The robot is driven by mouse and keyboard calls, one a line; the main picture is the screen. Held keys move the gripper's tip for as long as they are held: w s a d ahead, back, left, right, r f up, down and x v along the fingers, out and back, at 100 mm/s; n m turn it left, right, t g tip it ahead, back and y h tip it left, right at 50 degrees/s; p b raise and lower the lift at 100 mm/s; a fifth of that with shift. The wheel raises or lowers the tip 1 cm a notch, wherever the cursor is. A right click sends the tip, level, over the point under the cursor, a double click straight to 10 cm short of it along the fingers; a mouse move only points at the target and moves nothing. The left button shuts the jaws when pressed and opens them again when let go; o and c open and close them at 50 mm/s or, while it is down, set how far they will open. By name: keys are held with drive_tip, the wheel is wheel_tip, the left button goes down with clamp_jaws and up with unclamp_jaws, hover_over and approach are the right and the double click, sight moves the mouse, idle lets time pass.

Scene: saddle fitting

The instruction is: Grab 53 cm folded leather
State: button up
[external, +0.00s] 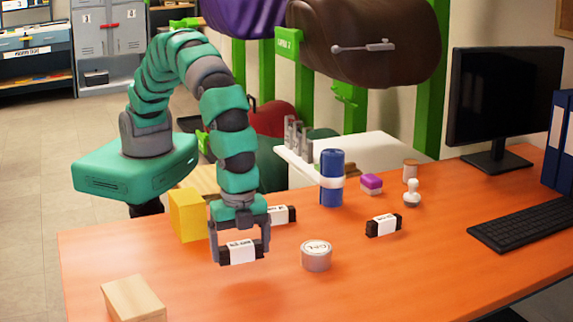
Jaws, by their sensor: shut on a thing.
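My gripper (240,250) points down over the orange table, left of the middle. It is shut on a dark folded leather piece with a white label band (240,253), gripped at its two ends. Whether this piece touches the table is hard to tell. A second dark piece with a white band (284,214) lies just behind my gripper, partly hidden by it. A third dark banded piece (384,225) lies to the right, in the open. The print on the labels is too small to read, so I cannot tell which is 53 cm.
On the orange table (420,275), a round tin (316,256) stands right of my gripper. A yellow block (187,216) and a wooden block (133,298) are left. A monitor (502,97) and keyboard (518,213) are right.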

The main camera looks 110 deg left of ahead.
drive_tip(key=s+a, duration=0.2)
drive_tip(key=s, duration=0.1)
drive_tip(key=s+a, duration=0.2)
drive_tip(key=s, duration=0.1)
drive_tip(key=s+a+r, duration=0.1)
drive_tip(key=s+a, duration=0.1)
drive_tip(key=s, duration=0.1)
drive_tip(key=shift+a, duration=0.4)
